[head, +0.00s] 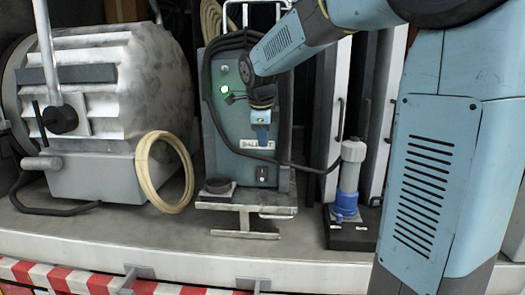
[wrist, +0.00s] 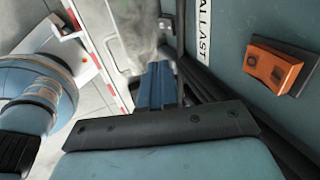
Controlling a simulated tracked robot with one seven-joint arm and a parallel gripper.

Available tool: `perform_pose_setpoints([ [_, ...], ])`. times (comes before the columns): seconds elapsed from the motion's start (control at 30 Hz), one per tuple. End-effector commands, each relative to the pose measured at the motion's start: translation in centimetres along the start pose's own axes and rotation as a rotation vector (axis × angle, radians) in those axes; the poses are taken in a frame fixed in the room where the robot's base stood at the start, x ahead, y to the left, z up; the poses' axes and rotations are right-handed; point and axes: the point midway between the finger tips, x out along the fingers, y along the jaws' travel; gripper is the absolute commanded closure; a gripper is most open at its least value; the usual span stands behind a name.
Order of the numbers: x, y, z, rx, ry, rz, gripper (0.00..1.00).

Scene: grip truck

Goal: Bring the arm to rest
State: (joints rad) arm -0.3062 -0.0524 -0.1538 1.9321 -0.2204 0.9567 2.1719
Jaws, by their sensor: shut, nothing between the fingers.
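My gripper (head: 261,118) is at the end of my arm, in front of the blue-grey ballast box (head: 224,142) in the head view. Its blue fingers are together, with nothing between them. It hangs just above the "BALLAST" label (head: 254,144), pointing down; whether it touches the box I cannot tell. In the wrist view the shut fingers (wrist: 157,84) point up the picture. The box face (wrist: 235,75) is at the right there, with the label (wrist: 202,30) turned sideways and an orange rocker switch (wrist: 272,68). My arm hides part of the box's upper right.
A green light (head: 225,89) glows on the box. A black cable (head: 206,95) loops around it. A large white-finned lamp (head: 90,90) and a tan ring (head: 145,175) stand left. A grey-and-blue connector (head: 348,180) stands right. The truck-bed edge (head: 200,262) runs along the front.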

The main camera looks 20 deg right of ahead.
Motion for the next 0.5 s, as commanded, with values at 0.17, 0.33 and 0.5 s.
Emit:
perform_pose_setpoints([
  [0.17, -0.77, -0.19, -0.01, 0.0, 0.0, -0.001, 1.0],
  [0.33, -0.8, -0.18, -0.02, 0.0, 0.0, 0.0, 1.0],
  [0.5, -0.84, -0.13, -0.09, -0.004, -0.001, 0.0, 1.0],
])
